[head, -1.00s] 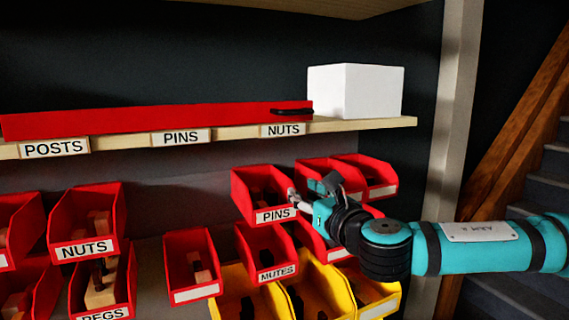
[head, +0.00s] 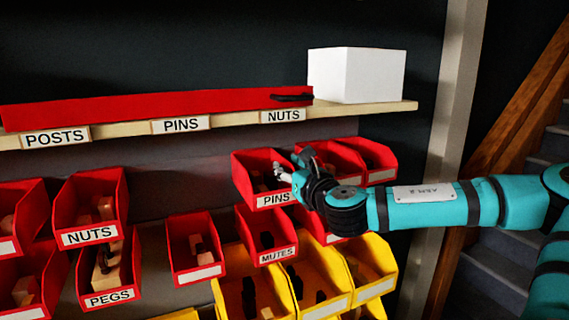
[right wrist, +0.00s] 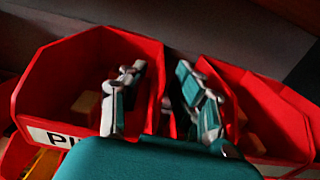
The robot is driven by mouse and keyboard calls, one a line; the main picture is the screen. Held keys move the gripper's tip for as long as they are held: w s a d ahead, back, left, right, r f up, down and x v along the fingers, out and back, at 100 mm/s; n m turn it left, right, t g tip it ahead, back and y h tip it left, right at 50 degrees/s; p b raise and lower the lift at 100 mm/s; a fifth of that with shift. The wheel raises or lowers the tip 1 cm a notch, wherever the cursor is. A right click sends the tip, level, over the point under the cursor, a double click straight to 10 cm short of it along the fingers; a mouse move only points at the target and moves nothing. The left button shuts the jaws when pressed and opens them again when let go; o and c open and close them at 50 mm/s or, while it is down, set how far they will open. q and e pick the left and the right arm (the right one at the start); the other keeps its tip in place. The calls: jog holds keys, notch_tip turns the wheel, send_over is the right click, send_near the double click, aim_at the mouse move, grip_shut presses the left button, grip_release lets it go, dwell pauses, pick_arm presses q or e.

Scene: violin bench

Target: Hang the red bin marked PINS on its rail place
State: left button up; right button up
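The red bin marked PINS (head: 253,175) hangs in the upper row, right of centre, with small parts inside. It also shows at left in the right wrist view (right wrist: 62,75), its label partly cut off. My right gripper (head: 289,167) is at the bin's right side. In the right wrist view, its open fingers (right wrist: 158,95) stand apart. The left finger is over the PINS bin and the right finger over the neighbouring red bin, with side walls between them. A PINS label (head: 181,125) is on the shelf edge, above a bare stretch of panel. My left gripper is not in view.
Red bins marked NUTS (head: 90,208), PEGS (head: 108,270) and MUTES (head: 266,236) hang nearby. Yellow bins (head: 318,275) sit below. Another red bin (head: 335,160) is close on the right. The shelf above carries a white box (head: 357,75) and a long red object (head: 150,108).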

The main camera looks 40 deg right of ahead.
jog(key=shift+x, duration=1.3)
jog(key=shift+c, duration=0.4)
grip_shut()
